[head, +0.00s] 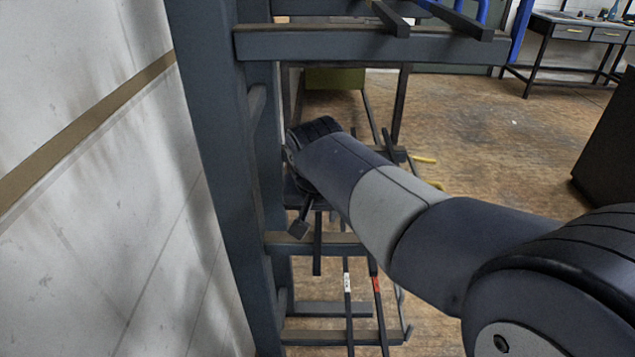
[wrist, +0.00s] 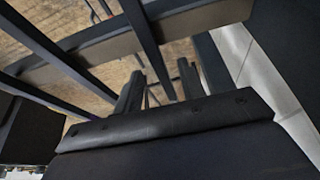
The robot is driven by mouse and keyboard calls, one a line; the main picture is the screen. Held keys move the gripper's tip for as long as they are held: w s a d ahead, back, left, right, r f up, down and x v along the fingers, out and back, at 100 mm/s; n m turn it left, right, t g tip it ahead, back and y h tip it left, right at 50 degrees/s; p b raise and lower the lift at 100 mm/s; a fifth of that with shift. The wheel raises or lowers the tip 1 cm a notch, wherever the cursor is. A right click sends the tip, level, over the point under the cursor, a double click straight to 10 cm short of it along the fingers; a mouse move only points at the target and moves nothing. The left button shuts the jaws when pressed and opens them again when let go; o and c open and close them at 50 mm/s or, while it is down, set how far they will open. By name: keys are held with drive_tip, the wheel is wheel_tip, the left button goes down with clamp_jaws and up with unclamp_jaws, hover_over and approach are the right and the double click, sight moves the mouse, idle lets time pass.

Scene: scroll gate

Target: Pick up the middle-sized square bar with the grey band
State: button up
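In the head view, a thin dark bar with a pale grey-white band (head: 347,283) lies low on the rack. Its full size and cross-section are hard to judge. My gripper (wrist: 162,80) shows in the wrist view as two dark fingers standing apart, with floor visible between them. A dark bar (wrist: 148,45) runs down the picture toward the gap; no band shows on it, and I cannot tell whether it is between the fingers or beyond them. In the head view my arm reaches into the rack and mostly hides the gripper.
The rack's upright (head: 213,160) stands beside the white wall (head: 90,200). A bar with a red band (head: 376,285) lies right of the grey-banded one. A crossbeam (head: 370,44) spans above my arm. Open floor (head: 490,150) is to the right, with a desk (head: 570,30) behind.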

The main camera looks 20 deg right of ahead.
drive_tip(key=shift+w+d+f, duration=0.1)
drive_tip(key=shift+w+f, duration=0.05)
drive_tip(key=shift+f, duration=0.25)
clamp_jaws()
drive_tip(key=shift+r, duration=0.15)
idle(1.0)
